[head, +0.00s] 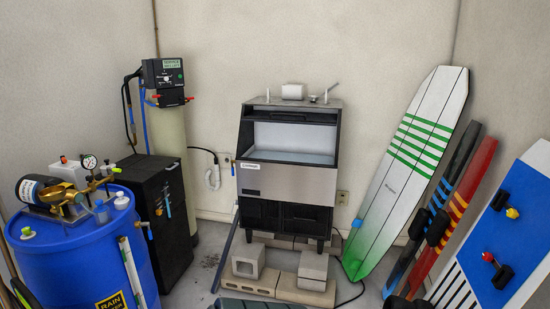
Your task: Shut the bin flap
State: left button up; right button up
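The ice maker (287,180) stands on dark legs against the back wall, near the middle of the head view. Its bin is open at the front, and the pale bin interior (295,140) shows above the steel front panel (285,182). The bin flap (291,115) looks like the dark strip along the top of the opening, in a raised position; how far it is tucked back cannot be told. Neither of my grippers can be made out in this view.
Concrete blocks (303,291) lie on the floor in front of the ice maker. A blue barrel (75,260) with fittings and a black cabinet (160,208) stand at left. A white and green board (405,175) and other boards lean at right.

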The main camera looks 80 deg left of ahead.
aim_at(280, 117)
jog(key=u, duration=2.55)
jog(key=z, duration=0.2)
jog(key=i+z, duration=0.1)
jog(key=i, duration=1.05)
jog(key=i+z, duration=0.1)
jog(key=i, duration=0.45)
jog(key=i+j+z, duration=0.1)
jog(key=i, duration=0.45)
jog(key=i+j+z, duration=0.1)
jog(key=i, duration=0.4)
jog(key=i+z, duration=0.15)
